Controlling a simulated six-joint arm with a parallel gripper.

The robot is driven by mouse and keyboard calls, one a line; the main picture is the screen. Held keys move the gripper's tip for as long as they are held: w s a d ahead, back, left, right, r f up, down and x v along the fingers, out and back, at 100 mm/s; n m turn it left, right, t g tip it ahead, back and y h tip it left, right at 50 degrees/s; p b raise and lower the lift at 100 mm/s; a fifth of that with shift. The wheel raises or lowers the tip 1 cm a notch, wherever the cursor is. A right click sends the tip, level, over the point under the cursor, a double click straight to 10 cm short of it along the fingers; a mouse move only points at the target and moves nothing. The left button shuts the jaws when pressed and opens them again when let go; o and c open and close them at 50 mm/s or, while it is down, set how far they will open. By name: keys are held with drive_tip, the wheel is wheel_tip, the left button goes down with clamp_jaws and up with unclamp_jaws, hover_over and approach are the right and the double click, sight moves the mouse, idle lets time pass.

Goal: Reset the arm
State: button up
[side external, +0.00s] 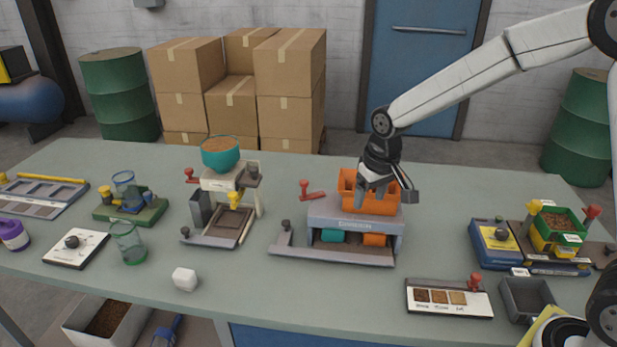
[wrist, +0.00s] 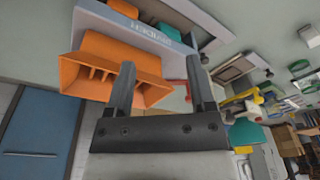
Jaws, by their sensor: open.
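My gripper (side external: 374,190) hangs over the middle of the bench, right at an orange bin (side external: 353,184) that sits on top of a grey-blue labelled station.
Left of the station stands a filler with a teal bowl (side external: 221,160). A white cube (side external: 184,279) lies near the front edge. A sample board (side external: 449,298) and a dark tray (side external: 526,300) are at front right. A blue scale (side external: 496,243) stands at right. Open bench lies behind the station.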

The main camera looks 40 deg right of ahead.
drive_tip(key=s+f+n, duration=0.1)
drive_tip(key=s+f, duration=0.3)
drive_tip(key=s, duration=1.1)
drive_tip(key=shift+d+t, duration=0.4)
drive_tip(key=shift+d, duration=0.05)
